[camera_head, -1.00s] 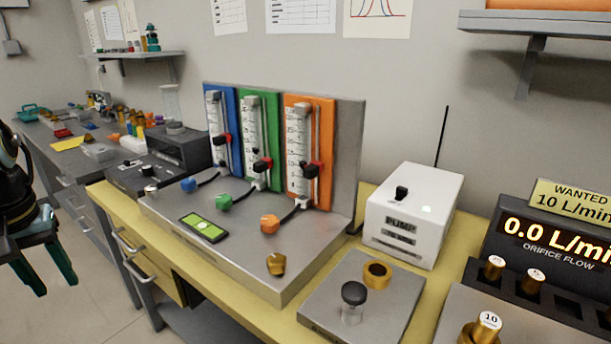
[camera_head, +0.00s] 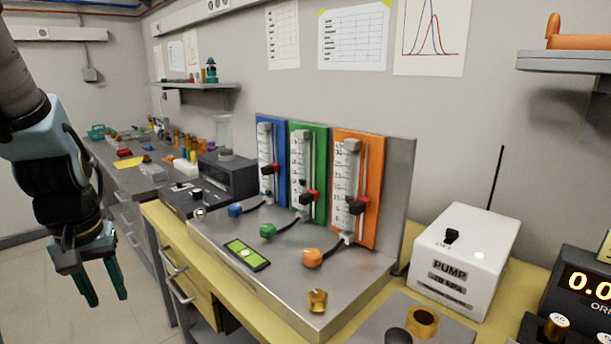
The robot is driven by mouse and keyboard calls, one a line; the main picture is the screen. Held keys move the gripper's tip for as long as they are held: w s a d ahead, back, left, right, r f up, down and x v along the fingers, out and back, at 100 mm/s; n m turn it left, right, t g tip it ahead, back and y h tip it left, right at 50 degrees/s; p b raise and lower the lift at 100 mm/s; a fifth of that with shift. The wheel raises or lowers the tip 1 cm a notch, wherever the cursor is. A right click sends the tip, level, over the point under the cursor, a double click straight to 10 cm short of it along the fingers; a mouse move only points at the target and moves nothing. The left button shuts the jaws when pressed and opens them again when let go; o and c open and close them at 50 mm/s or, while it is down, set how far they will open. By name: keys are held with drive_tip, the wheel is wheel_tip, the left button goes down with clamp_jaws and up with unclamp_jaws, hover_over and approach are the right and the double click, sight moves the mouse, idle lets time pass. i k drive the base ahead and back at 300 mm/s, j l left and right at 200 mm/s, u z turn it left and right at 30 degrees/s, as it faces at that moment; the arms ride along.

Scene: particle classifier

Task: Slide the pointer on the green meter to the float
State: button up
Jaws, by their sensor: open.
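The green meter (camera_head: 322,147) stands in the middle of three upright meters on the bench. Its pointer (camera_head: 311,197) is a red and black slider on a thin vertical rod, in the lower part of the panel. The float looks like a small dark spot (camera_head: 302,182) inside the clear scale tube, slightly above the pointer's level; it is too small to be certain. My gripper (camera_head: 102,298) is at the far left, pointing down, open and empty. It hangs in front of the bench, well away from the meter.
A blue meter (camera_head: 281,143) and an orange meter (camera_head: 371,160) flank the green one closely, each with its own slider. Green (camera_head: 267,230), blue and orange knobs sit in front. A white pump (camera_head: 465,262) stands to the right. Floor before the bench is clear.

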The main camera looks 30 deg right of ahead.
sight(311, 195)
drive_tip(key=z, duration=1.05)
drive_tip(key=j+u, duration=0.55)
drive_tip(key=u, duration=0.15)
drive_tip(key=i+j+u, duration=0.15)
drive_tip(key=u, duration=0.2)
drive_tip(key=j, duration=0.1)
